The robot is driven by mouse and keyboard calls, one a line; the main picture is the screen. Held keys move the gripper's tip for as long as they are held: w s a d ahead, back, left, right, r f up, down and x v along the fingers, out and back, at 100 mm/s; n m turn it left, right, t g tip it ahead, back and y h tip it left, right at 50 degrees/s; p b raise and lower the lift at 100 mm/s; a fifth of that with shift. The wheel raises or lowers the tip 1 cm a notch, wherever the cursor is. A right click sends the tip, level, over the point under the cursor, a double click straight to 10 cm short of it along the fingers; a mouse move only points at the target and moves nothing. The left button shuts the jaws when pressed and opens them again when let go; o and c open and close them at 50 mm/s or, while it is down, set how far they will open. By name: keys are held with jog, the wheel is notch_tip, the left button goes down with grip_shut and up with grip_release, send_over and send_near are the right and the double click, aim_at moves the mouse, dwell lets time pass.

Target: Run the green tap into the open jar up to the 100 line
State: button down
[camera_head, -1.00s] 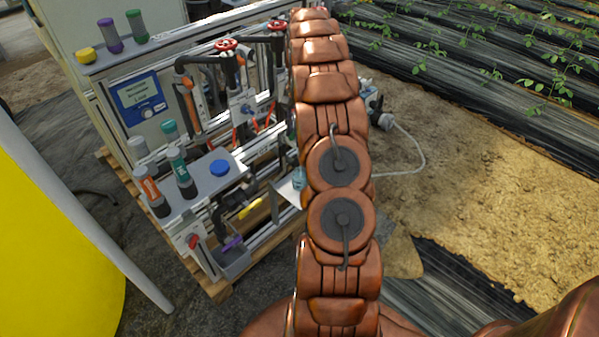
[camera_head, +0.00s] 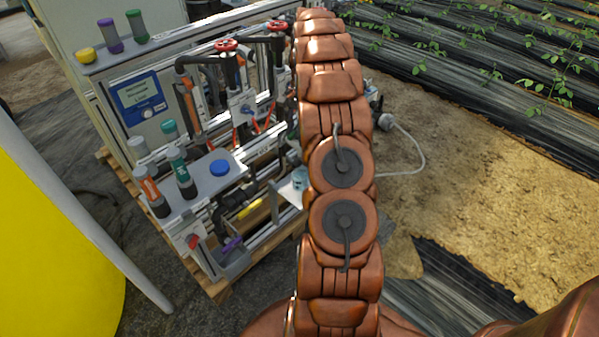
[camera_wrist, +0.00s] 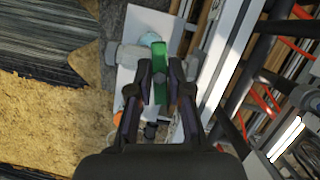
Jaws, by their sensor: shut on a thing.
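The green tap's handle (camera_wrist: 160,72) is a green bar between the two dark fingers of my gripper (camera_wrist: 160,66) in the wrist view. My gripper is shut on it. A pale teal jar (camera_head: 300,179) stands on a small white shelf beside my arm in the head view, partly hidden by the arm. A pale teal shape beyond the handle in the wrist view (camera_wrist: 150,39) looks like part of this jar. Its 100 line and its liquid level cannot be made out. The tap's spout is hidden, and my gripper is out of sight in the head view.
The skid's red handwheels (camera_head: 226,45), dark pipes and display panel (camera_head: 141,98) stand left of my arm. A grey ledge (camera_head: 212,184) holds a blue lid (camera_head: 219,167) and several capped probes. A white cable (camera_head: 418,150) lies on the straw at right.

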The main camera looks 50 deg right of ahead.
jog(key=shift+n, duration=0.3)
jog(key=shift+n+g, duration=0.5)
jog(key=shift+n, duration=0.7)
jog(key=m+t, duration=0.1)
jog(key=m, duration=0.3)
jog(key=shift+s, duration=0.15)
jog(key=shift+m+t, duration=0.4)
jog(key=shift+m, duration=0.8)
